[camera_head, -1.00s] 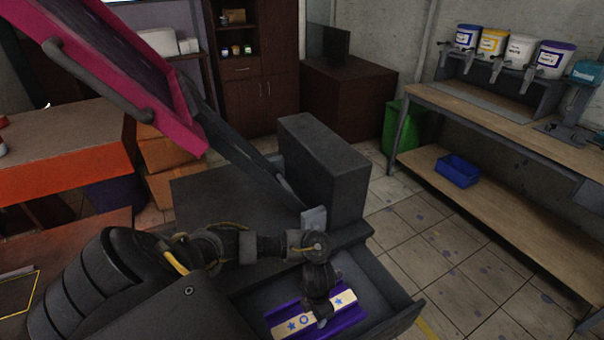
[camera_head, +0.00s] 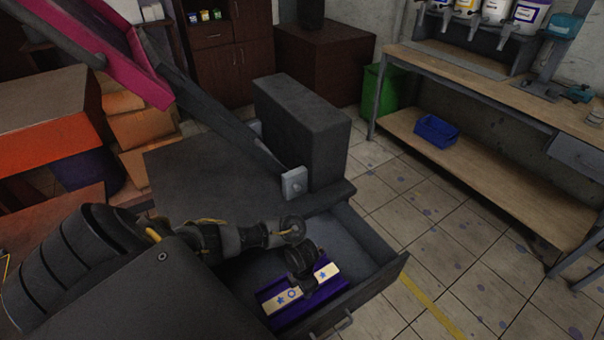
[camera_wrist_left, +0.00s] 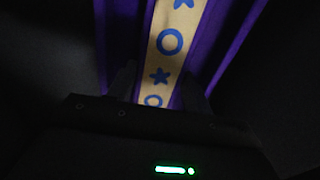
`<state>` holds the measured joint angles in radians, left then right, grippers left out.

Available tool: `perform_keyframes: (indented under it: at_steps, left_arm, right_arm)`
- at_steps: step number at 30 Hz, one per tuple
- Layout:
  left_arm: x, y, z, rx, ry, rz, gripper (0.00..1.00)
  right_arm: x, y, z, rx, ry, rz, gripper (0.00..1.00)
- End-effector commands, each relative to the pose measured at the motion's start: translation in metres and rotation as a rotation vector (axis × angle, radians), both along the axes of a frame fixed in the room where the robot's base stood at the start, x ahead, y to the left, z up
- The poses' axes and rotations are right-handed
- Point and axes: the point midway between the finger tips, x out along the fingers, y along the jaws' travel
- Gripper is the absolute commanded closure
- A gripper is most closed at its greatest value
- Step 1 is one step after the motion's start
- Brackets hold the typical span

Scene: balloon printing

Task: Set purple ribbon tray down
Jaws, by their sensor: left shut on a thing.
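The purple ribbon tray (camera_head: 326,271) carries a cream strip with blue stars and rings. In the head view it is at the open grey drawer (camera_head: 372,252), low inside its walls; whether it touches the drawer floor I cannot tell. My left gripper (camera_head: 303,277) reaches down from above and is shut on the tray near its middle. The fingertips are hidden in the head view. In the left wrist view the tray (camera_wrist_left: 228,40) runs away from the dark gripper body, with dark surroundings. My right gripper is not in view.
A dark machine block (camera_head: 305,130) with a slanted arm and pink frame (camera_head: 120,60) stands behind the drawer. A wooden workbench (camera_head: 480,85) at the right has a blue bin (camera_head: 437,131) on its lower shelf. Tiled floor is clear to the right.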

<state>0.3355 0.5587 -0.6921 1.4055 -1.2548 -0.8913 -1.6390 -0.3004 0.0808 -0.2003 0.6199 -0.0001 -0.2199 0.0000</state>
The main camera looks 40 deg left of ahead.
Motion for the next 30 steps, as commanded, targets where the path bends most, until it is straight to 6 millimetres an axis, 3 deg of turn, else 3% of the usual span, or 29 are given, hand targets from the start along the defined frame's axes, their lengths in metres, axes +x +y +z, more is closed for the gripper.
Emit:
perform_keyframes:
  at_steps: [3, 14, 15, 20, 30]
  left_arm:
    - [0.0007, 0.0, -0.0103, 0.0, -0.001, 0.0, 0.81]
    - [0.0012, 0.0002, -0.014, 0.001, -0.002, -0.001, 0.81]
    - [0.0008, 0.0004, -0.0144, 0.001, -0.002, -0.001, 0.48]
    - [0.0007, 0.0003, -0.0132, 0.0, -0.002, -0.001, 0.28]
    - [0.0008, 0.0002, -0.0087, 0.0, -0.002, 0.0, 0.28]
  right_arm:
    - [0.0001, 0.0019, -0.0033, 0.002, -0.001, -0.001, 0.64]
    - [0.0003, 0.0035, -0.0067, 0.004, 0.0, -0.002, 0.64]
    - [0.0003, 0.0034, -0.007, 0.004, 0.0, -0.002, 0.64]
    - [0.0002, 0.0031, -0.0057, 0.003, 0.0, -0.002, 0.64]
    - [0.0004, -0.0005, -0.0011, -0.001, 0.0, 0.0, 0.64]
